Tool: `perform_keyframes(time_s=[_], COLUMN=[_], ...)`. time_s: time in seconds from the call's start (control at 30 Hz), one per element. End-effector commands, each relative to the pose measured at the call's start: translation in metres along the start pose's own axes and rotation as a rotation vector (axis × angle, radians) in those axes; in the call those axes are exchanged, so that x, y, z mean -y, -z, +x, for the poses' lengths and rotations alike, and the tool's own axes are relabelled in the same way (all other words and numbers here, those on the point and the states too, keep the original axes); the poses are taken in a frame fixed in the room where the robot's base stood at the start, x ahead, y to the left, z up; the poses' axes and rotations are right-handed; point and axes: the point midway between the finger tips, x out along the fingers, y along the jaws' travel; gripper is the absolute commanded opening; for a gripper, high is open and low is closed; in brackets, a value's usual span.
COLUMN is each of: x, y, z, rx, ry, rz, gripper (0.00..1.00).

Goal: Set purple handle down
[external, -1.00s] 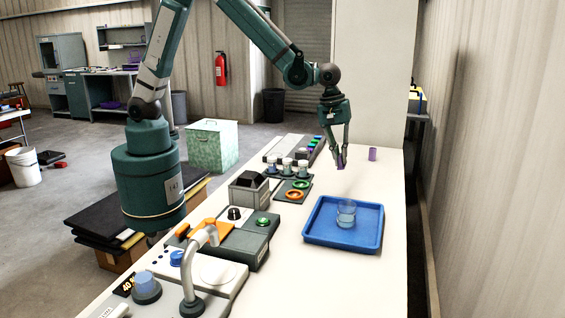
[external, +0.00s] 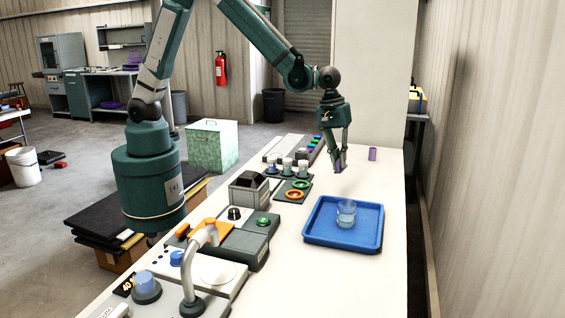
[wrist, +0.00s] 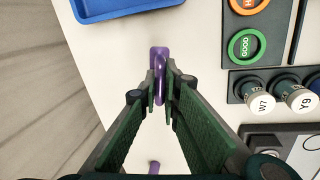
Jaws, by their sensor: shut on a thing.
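My gripper (external: 338,165) is low over the far part of the white table, shut on a purple handle (external: 338,168). In the wrist view, the purple handle (wrist: 159,54) sticks out past the fingertips of my gripper (wrist: 160,90). I cannot tell whether the handle touches the table. A second purple piece (external: 372,154) stands on the table to the right of my gripper; a purple end (wrist: 154,167) shows at the bottom of the wrist view.
A blue tray (external: 312,236) with a glass beaker (external: 346,212) is nearer the camera. A dark holder with orange and green rings (external: 296,194) and several labelled vials (wrist: 259,98) lie to one side.

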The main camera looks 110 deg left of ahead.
Motion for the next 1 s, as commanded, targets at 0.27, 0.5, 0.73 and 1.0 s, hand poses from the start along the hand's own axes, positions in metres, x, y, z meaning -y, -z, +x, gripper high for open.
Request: perform_keyframes(time_s=[0.27, 0.5, 0.73, 1.0], x=[0.001, 0.003, 0.005, 0.006], y=[-0.015, -0.029, -0.043, -0.059], z=[0.017, 0.031, 0.044, 0.058], rx=[0.055, 0.107, 0.158, 0.217], ry=[0.0, 0.0, 0.0, -0.001], rz=[0.28, 0.541, 0.798, 1.094], gripper=[0.0, 0.0, 0.0, 0.0])
